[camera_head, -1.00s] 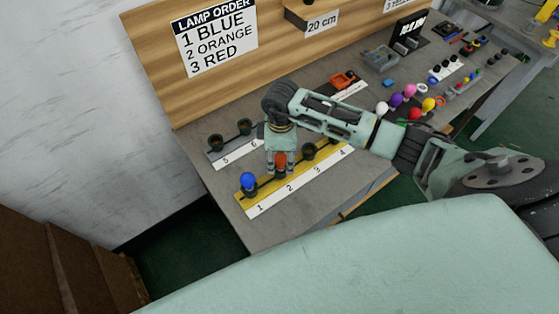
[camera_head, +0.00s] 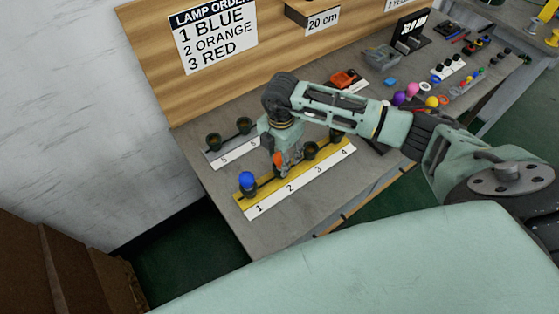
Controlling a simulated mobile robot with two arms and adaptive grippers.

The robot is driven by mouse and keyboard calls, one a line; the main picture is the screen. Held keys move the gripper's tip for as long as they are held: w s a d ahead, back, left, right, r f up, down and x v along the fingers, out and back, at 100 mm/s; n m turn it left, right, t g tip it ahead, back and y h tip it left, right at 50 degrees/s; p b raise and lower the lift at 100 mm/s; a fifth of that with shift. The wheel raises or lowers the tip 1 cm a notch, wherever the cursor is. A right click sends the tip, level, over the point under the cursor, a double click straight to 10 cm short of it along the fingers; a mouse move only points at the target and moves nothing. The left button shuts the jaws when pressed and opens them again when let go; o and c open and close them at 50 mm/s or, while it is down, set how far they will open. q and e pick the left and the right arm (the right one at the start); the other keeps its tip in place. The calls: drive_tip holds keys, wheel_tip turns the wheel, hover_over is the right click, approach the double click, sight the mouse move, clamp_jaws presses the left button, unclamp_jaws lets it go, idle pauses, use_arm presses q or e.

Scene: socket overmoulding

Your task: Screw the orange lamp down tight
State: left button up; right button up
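The orange lamp (camera_head: 278,159) stands at position 2 of the yellow socket strip (camera_head: 322,164), its lower part and socket largely hidden by my fingers. My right gripper (camera_head: 281,168) points down over it from the right-hand arm, with its fingers around the lamp and apparently closed on it. The blue lamp (camera_head: 247,179) sits upright in the socket at position 1. The sockets at positions 3 (camera_head: 310,150) and 4 (camera_head: 337,136) show no lamp. My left gripper is not in view.
The lamp order sign (camera_head: 213,35) hangs on the wooden back board. Loose lamps, including a purple one (camera_head: 398,98), lie at the right beyond my arm. The bench's front edge is clear.

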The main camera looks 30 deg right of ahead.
drive_tip(key=n+b, duration=0.1)
drive_tip(key=n, duration=0.2)
drive_tip(key=shift+f, duration=0.15)
drive_tip(key=shift+n+b, duration=0.6)
drive_tip(key=shift+n, duration=0.4)
drive_tip(key=shift+n+b, duration=0.7)
drive_tip(key=shift+n, duration=0.3)
drive_tip(key=shift+n+b, duration=0.4)
drive_tip(key=shift+n, duration=0.7)
drive_tip(key=shift+c, duration=0.5)
